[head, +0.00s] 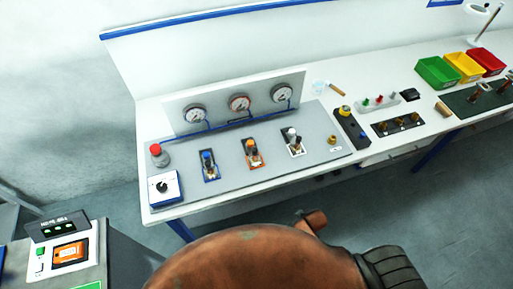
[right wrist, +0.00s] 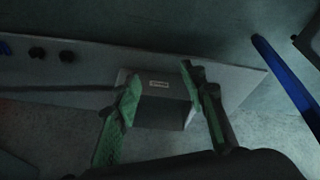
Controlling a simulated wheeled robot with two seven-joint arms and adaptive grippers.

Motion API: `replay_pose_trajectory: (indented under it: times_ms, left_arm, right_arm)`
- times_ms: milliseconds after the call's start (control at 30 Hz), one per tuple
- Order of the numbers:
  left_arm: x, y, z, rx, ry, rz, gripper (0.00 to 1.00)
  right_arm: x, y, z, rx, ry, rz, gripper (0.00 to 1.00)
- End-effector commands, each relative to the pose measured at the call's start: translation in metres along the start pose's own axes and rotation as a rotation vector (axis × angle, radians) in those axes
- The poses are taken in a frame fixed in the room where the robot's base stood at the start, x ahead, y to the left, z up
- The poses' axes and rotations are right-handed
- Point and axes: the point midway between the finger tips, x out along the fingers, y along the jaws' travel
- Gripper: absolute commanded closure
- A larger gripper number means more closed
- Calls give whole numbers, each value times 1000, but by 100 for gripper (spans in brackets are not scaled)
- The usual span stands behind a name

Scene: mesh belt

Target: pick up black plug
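I cannot make out for certain which thing is the black plug. In the head view a small black object (head: 410,95) lies on the bench behind a dark strip with brass-coloured fittings (head: 398,124). My left gripper is not in view.
The white bench (head: 150,140) carries a grey panel (head: 225,190) with three gauges and several switches. Green (head: 437,73), yellow (head: 465,67) and red (head: 487,62) bins stand at the far right. My orange-brown arm covers the bottom middle of the head view.

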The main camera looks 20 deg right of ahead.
Motion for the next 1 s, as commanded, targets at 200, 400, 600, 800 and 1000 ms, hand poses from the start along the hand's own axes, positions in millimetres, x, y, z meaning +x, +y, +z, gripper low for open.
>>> replay_pose_trajectory:
  times_ms: [200,400,600,800,1000]
  left_arm:
    - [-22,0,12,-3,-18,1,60]
    - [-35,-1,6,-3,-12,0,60]
    - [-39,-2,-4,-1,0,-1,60]
    - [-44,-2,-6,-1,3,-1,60]
    - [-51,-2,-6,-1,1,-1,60]
  right_arm:
    - [-102,6,-72,-112,71,-5,61]
    - [-179,3,-115,-224,127,-7,61]
    - [-209,-19,-193,-658,242,-23,61]
    - [-241,-51,-262,-1191,354,-8,61]
    - [-281,-82,-315,-1993,432,50,61]
